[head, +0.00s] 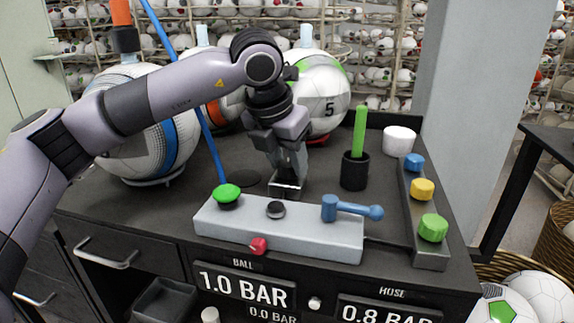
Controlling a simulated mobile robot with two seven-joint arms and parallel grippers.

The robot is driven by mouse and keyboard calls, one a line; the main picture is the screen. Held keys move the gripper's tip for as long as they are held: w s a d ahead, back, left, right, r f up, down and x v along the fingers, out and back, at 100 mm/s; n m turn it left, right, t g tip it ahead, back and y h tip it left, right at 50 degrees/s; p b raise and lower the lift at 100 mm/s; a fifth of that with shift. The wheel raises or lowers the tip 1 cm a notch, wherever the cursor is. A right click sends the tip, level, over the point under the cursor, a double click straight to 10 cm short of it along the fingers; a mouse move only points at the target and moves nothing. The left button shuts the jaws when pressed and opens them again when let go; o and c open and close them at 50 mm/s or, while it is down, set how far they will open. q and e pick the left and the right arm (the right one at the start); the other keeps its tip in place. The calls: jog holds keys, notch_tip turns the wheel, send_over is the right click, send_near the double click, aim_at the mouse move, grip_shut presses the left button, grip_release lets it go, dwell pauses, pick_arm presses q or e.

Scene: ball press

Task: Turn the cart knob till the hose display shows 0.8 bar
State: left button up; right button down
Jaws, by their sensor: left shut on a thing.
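My left gripper (286,188) reaches down to the dark cart top (325,190), just behind the grey control block (330,236). It is shut on what seems to be the cart knob, which its fingers almost wholly hide. The hose display (385,312) on the cart's front, at the bottom edge, reads 0.8 BAR. The ball display (243,285) reads 1.0 BAR, with a smaller 0.0 BAR beneath it. My right gripper is not in view.
The grey block carries a green button (227,194), a black round cap (276,209), a blue lever (350,209) and a red knob (258,245). A black cup (355,171) with a green handle stands right. Balls (322,98) stand behind and left.

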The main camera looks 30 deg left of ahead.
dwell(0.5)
pick_arm(q)
jog(key=o, duration=1.1)
jog(key=shift+c, duration=0.2)
jog(key=v, duration=0.6)
jog(key=shift+r, duration=0.25)
jog(key=shift+s+r, duration=0.2)
jog(key=shift+r, duration=0.15)
jog(key=shift+s+f, duration=0.1)
